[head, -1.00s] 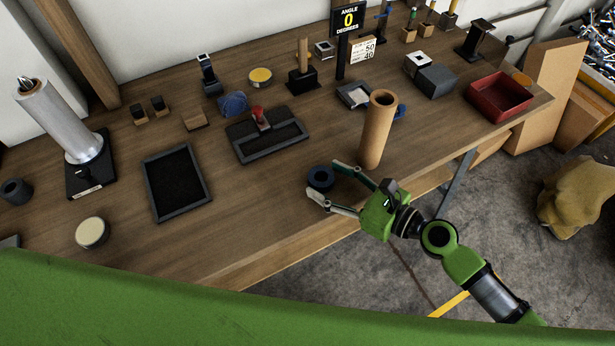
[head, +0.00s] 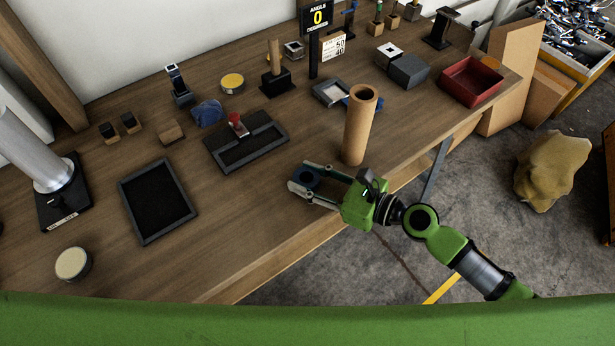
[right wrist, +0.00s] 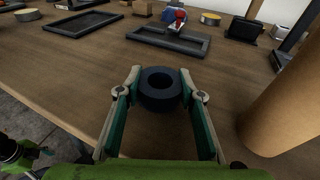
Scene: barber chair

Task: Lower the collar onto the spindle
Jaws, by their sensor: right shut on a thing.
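The collar (head: 312,185), a dark blue ring with a round hole, sits flat at the table's front edge area. My right gripper (head: 300,176) is shut on it, with one finger on each side. In the right wrist view the collar (right wrist: 160,101) sits between the fingertips with its hole facing up, at or very near the tabletop. An upright wooden post on a black base (head: 275,58) stands towards the back of the table; it looks like the spindle, but I cannot be sure.
A tall cardboard-brown tube (head: 358,128) stands close to the right of the gripper. A black tray (head: 156,208), a black frame with a red knob (head: 245,150) and a red bin (head: 470,82) are on the table (head: 235,225). The wood left of the collar is clear.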

